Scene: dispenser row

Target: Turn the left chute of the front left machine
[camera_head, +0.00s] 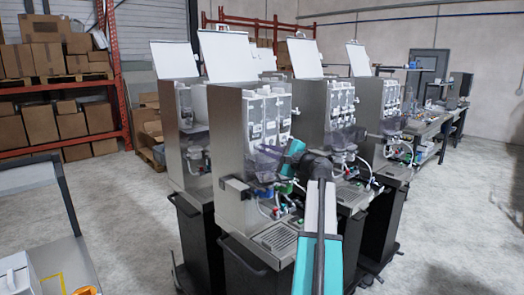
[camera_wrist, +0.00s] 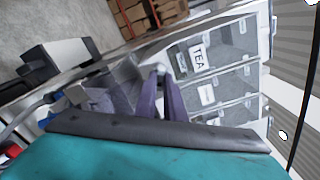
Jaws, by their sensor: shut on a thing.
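The front left machine (camera_head: 235,150) is a steel dispenser with a raised lid and clear-fronted canisters. In the head view, smoky translucent chutes (camera_head: 264,163) hang below the canisters, partly behind my gripper (camera_head: 272,151). In the wrist view, my gripper (camera_wrist: 161,76) has its two purple fingers close together at a pale part below the canister labelled TEA (camera_wrist: 198,57). They are shut on what looks like the left chute. A smoky chute body (camera_wrist: 116,88) shows just left of the fingers. The fingertips' exact contact is too small to make out.
Below the chutes are hoses, coloured fittings and a drip tray (camera_head: 277,238). A second machine (camera_head: 310,110) stands close on the right, another (camera_head: 180,120) behind. Shelves with boxes (camera_head: 45,125) stand at the back left.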

